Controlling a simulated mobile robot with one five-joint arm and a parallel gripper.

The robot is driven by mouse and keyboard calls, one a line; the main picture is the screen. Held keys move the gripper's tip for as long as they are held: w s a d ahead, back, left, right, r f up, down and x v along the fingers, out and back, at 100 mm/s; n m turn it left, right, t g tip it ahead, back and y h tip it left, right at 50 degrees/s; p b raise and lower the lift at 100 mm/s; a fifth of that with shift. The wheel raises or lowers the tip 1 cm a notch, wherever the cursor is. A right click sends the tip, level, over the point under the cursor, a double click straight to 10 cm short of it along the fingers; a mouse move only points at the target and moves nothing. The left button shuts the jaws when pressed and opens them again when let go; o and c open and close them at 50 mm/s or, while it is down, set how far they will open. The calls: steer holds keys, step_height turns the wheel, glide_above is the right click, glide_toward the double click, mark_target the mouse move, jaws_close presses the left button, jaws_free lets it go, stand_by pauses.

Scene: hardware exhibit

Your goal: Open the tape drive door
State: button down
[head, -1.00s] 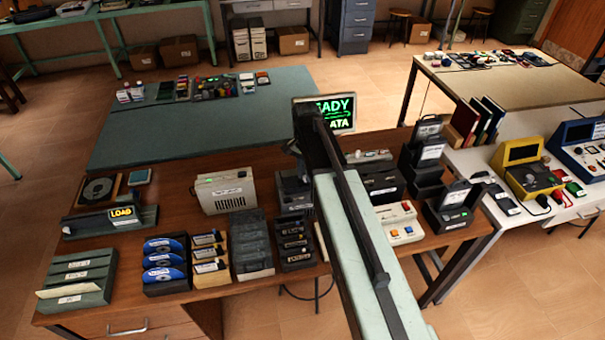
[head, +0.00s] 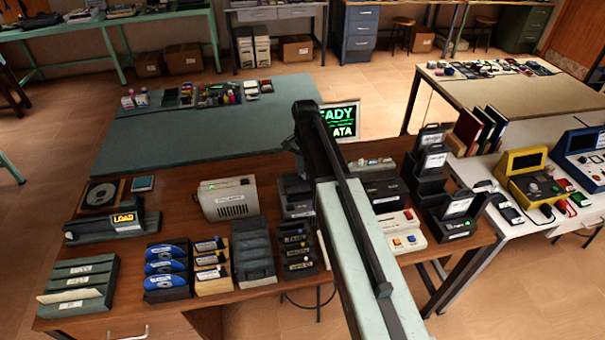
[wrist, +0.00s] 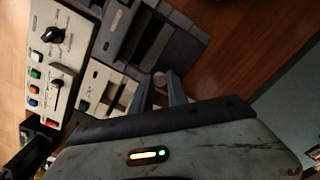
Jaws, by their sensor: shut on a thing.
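The knob is at the edge of a dark grey unit with a cream slotted front (wrist: 108,88). I take this unit to be the tape drive, but I cannot read its label. I cannot make out a door gap, so whether the door is open is unclear. In the head view my arm hides the gripper and the spot it holds.
A cream control panel (wrist: 50,55) with a black dial and coloured buttons stands close beside the unit. In the head view a small beige box (head: 228,198), cartridge racks (head: 254,255) and a lit screen (head: 341,121) crowd the wooden desk. The green mat (head: 170,143) is mostly clear.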

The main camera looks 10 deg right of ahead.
mark_target(304, 174)
steer(key=c, duration=1.3)
jaws_free()
step_height(304, 174, up, 8)
steer(key=p, duration=0.8)
steer(key=shift+f, duration=0.2)
